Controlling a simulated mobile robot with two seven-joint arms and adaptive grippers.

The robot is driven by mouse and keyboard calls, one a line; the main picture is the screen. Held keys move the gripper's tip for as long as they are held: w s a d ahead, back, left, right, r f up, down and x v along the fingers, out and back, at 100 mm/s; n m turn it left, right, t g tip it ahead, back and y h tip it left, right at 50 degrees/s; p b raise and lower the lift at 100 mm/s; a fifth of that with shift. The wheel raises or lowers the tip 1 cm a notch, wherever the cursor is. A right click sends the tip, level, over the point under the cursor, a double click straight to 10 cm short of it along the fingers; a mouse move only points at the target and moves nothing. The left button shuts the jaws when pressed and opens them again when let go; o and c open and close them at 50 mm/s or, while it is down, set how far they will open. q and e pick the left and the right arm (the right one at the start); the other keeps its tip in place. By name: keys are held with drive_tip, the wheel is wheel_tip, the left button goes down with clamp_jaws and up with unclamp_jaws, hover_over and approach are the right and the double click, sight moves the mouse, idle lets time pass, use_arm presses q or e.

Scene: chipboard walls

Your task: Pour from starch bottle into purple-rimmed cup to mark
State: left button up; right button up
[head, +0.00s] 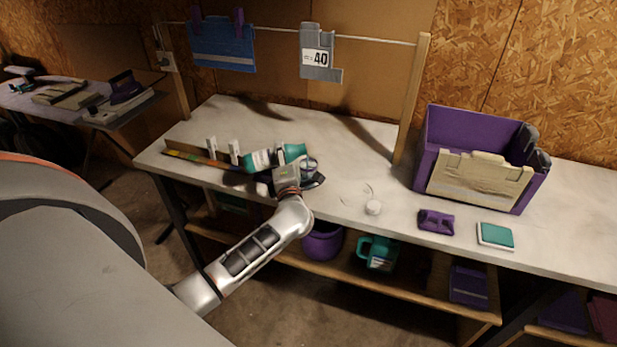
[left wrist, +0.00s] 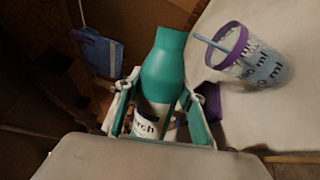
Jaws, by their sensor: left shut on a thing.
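The starch bottle (left wrist: 163,70) is teal with a white label, partly readable, and sits between my left gripper's fingers. In the head view the bottle (head: 258,160) looks tilted above the left part of the bench, partly covered by the gripper. My left gripper (head: 281,156) is shut on it; its fingers also show in the left wrist view (left wrist: 158,110). The clear purple-rimmed cup (left wrist: 262,70) has dark ml markings and a blue stick at its mouth. It stands close to the right of the gripper (head: 309,167). Its fill level cannot be made out. My right gripper is out of view.
A purple crate (head: 467,137) stands at the bench's right. A wooden rail (head: 205,160) lies left of the gripper. The bench middle is mostly free.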

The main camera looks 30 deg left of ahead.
use_arm(q)
drive_tip(key=n+b, duration=0.2)
drive_tip(key=shift+n, duration=0.3)
drive_tip(key=shift+w+r+n+b, duration=0.1)
drive_tip(key=shift+r+n+b, duration=0.05)
drive_tip(key=shift+n+b, duration=0.5)
drive_tip(key=shift+r+n, duration=0.6)
drive_tip(key=shift+n, duration=0.15)
drive_tip(key=shift+r+n, duration=1.25)
drive_tip(key=shift+n, duration=0.35)
wheel_tip(320, 180, up, 3)
drive_tip(key=n+b, duration=0.1)
drive_tip(key=n, duration=0.3)
drive_tip(key=shift+b, duration=0.3)
drive_tip(key=shift+r+n, duration=0.25)
drive_tip(key=shift+n, duration=0.05)
drive_tip(key=shift+r, duration=0.1)
